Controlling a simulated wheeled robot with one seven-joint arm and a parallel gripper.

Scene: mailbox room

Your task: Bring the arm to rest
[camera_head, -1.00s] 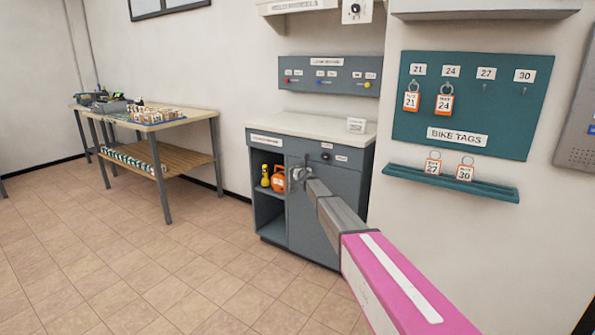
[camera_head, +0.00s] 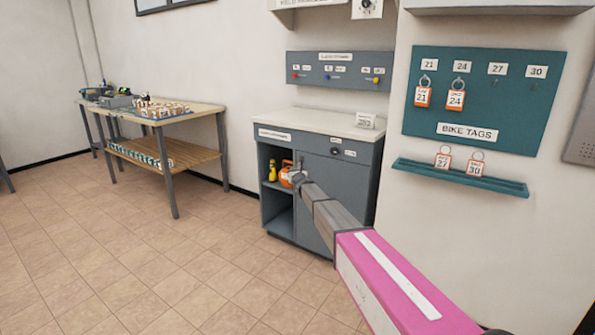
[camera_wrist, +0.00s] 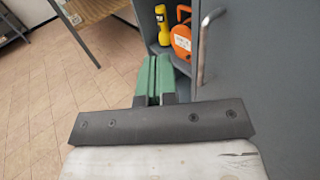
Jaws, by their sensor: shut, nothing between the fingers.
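My gripper shows in the wrist view (camera_wrist: 153,82) with its two green fingers shut together and nothing between them. It is in front of the grey cabinet (camera_head: 345,200), near the left edge of the cabinet's door and its bar handle (camera_wrist: 205,50). A small gap appears between the fingers and the handle. In the head view my arm reaches from the lower right toward the cabinet, and the fingers are hard to make out there.
The cabinet's open left shelf holds a yellow flashlight (camera_wrist: 163,25) and an orange case (camera_wrist: 181,42). A wooden table (camera_head: 180,115) with small items stands at left. A teal bike-tag board (camera_head: 480,95) and ledge (camera_head: 460,177) are on the right wall. The tiled floor at left is clear.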

